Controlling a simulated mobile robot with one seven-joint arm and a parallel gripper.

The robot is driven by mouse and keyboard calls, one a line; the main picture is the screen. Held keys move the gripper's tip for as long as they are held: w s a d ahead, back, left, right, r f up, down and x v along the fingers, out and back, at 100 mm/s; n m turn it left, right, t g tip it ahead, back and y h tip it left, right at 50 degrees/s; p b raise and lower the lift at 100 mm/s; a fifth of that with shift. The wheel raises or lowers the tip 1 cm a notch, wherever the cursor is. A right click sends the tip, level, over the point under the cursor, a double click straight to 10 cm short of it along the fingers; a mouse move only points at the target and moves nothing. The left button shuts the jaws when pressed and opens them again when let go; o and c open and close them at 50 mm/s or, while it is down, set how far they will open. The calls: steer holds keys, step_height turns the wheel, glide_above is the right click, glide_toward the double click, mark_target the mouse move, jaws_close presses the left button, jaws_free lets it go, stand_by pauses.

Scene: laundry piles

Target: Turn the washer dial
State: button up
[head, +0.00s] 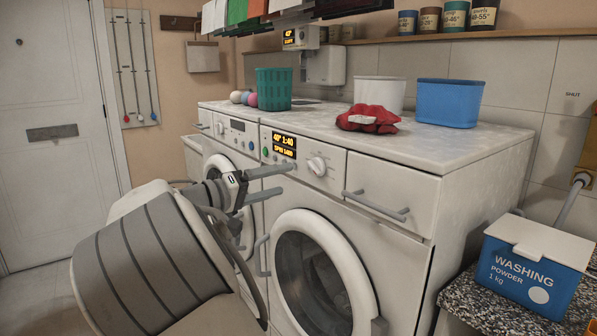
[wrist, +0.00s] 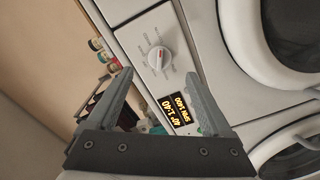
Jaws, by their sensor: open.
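The washer dial (head: 316,165) is a round white knob on the front panel of the right-hand washer, right of its lit display (head: 285,145). In the wrist view the dial (wrist: 159,57) has a red mark and tick marks around it. My gripper (head: 284,180) is in front of the panel, left of the dial and apart from it, with its two grey fingers pointing right. In the wrist view my gripper (wrist: 175,65) is open and empty. The dial shows between the fingertips, a little beyond them. The display (wrist: 179,111) reads upside down there.
A drawer with a bar handle (head: 376,206) is right of the dial, and the round door (head: 318,274) is below. A red cloth (head: 368,118), green basket (head: 273,90) and blue tub (head: 449,103) stand on top. A washing powder box (head: 532,263) is at the right.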

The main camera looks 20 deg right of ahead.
steer(key=p+v, duration=0.1)
steer(key=v, duration=0.7)
steer(key=s+d+f+g+y, duration=0.2)
steer(key=s+d+f+y, duration=0.15)
steer(key=s+d, duration=0.2)
steer(key=s+d+f+g+y, duration=0.2)
steer(key=s+d+f+y, duration=0.1)
steer(key=s+d+y, duration=0.3)
steer(key=s+a+f+n+t+y, duration=0.15)
steer(key=s+y, duration=0.25)
steer(key=s, duration=0.6)
steer(key=s+a+f+n+t+y, duration=0.1)
steer(key=s+a+f+t+y, duration=0.2)
steer(key=s, duration=0.7)
step_height(320, 180, up, 22)
steer(key=g+p, duration=0.1)
steer(key=p, duration=1.9)
steer(key=shift+a+f+p, duration=0.2)
steer(key=shift+p, duration=0.2)
